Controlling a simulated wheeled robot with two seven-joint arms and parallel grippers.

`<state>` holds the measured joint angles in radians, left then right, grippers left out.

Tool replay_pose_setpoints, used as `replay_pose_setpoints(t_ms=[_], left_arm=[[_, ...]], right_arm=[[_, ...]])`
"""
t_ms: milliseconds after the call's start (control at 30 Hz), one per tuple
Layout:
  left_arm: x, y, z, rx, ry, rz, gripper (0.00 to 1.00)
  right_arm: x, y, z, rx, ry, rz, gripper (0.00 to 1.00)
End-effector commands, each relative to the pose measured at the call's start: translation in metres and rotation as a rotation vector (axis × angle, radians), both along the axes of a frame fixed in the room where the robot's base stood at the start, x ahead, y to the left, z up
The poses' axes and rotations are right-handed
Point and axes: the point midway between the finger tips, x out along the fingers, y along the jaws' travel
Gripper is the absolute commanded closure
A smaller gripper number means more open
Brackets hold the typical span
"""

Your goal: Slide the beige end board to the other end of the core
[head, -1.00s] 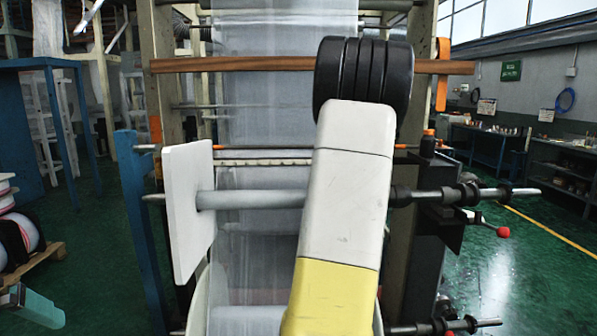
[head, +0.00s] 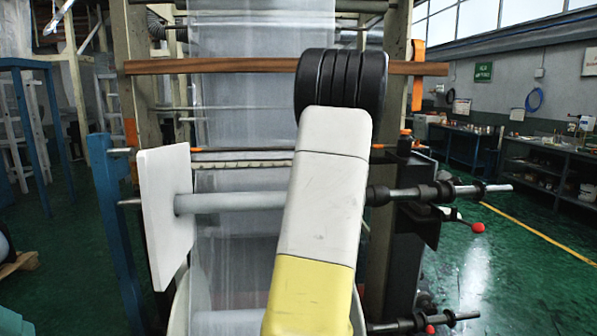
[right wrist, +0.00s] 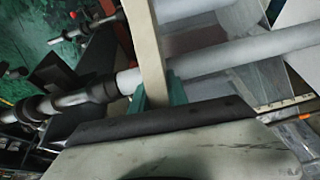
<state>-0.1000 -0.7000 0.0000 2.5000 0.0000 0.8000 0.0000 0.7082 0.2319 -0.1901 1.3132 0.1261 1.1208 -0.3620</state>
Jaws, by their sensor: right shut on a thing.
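The beige end board (right wrist: 148,40) shows edge-on in the right wrist view, standing across the core. My right gripper (right wrist: 158,88) is shut on it, one teal finger on each face. The pale grey core (right wrist: 225,60) runs away to the upper right, and a short light stub shows past the board, beside a dark collar (right wrist: 100,90). In the head view the core (head: 235,201) has a white end board (head: 165,215) at its left end. The beige board and my right gripper are hidden there behind my right arm. My left gripper is not in view.
A dark shaft with collars (head: 425,194) sticks out right of the core, with a red knob (head: 478,227) below. A blue post (head: 115,230) stands left of the white board. Translucent film (head: 260,90) hangs behind. A wooden bar (head: 210,65) crosses above.

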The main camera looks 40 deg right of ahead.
Motion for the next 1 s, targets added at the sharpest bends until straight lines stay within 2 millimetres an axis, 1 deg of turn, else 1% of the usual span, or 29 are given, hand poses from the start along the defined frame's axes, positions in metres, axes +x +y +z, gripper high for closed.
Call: replay_pose_setpoints(t_ms=[33, 800, 1000], left_arm=[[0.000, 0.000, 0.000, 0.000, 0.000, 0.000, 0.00], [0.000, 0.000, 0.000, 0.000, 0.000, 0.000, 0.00], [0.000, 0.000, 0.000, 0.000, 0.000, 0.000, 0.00]], right_arm=[[-0.004, -0.003, -0.002, 0.003, 0.007, -0.004, 1.00], [-0.039, -0.061, -0.002, 0.004, 0.007, -0.005, 1.00], [-0.045, -0.070, -0.002, 0.004, 0.006, -0.005, 1.00]])
